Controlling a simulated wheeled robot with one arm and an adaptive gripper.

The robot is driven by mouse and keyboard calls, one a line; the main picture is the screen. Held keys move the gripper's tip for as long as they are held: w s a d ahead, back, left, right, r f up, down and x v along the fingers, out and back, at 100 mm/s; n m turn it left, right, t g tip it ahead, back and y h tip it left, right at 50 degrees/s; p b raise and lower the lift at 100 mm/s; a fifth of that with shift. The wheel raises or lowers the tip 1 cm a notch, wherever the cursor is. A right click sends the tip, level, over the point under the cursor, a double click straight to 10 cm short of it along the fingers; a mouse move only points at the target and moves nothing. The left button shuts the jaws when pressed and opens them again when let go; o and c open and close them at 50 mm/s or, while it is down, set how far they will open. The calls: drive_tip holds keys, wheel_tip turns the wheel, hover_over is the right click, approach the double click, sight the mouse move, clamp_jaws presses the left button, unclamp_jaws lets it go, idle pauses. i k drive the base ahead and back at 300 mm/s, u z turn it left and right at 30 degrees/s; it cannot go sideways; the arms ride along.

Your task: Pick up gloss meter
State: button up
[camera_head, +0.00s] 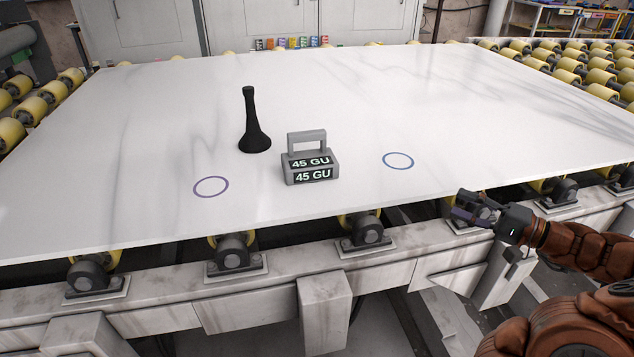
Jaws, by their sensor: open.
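The gloss meter (310,171) is a small grey box with a handle on top and two black displays reading "45 GU". It stands upright on the white stone slab (480,100), near the slab's front edge. My gripper (468,204) is open and empty at the right, by the slab's front edge. It is well to the right of the gloss meter and apart from it.
A black flared tool (254,125) stands upright just behind and left of the gloss meter. A purple ring (211,187) and a blue ring (398,161) are marked on the slab. Rollers (232,249) and a frame run below the front edge. The slab's right side is clear.

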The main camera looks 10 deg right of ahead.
sight(313, 165)
drive_tip(key=k, duration=0.75)
drive_tip(key=u, duration=0.95)
drive_tip(key=i, duration=1.05)
drive_tip(key=z, duration=0.7)
drive_tip(key=i, duration=0.75)
drive_tip(key=z, duration=0.1)
